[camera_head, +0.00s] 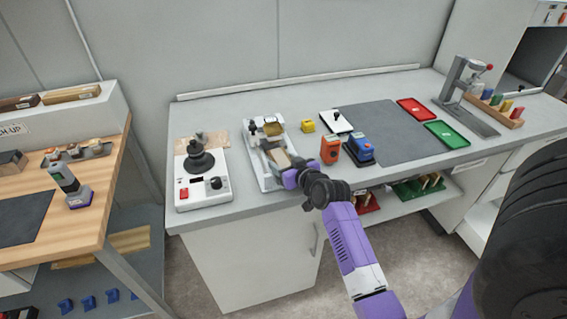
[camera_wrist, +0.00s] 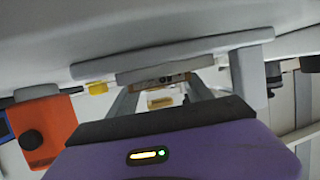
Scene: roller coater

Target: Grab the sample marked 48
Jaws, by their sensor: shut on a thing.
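My gripper (camera_head: 284,165) is over the front part of a white roller coater (camera_head: 256,176) on the grey bench. A tan, flat piece (camera_head: 279,157) shows at its fingertips, and the jaws are closed on it. I take it to be a sample. No marking can be read on it, so I cannot tell whether it is 48. In the wrist view, my two grey fingers (camera_wrist: 160,84) reach forward, with a narrow tan and brown strip (camera_wrist: 162,78) between their ends. The fingers and coater hide most of the piece.
An orange device (camera_head: 330,150) and a blue one (camera_head: 359,148) stand close to the right of my gripper. A small yellow block (camera_head: 308,126) sits behind them. A white device with a black knob (camera_head: 201,177) is at the left. A dark mat (camera_head: 395,130) is clear.

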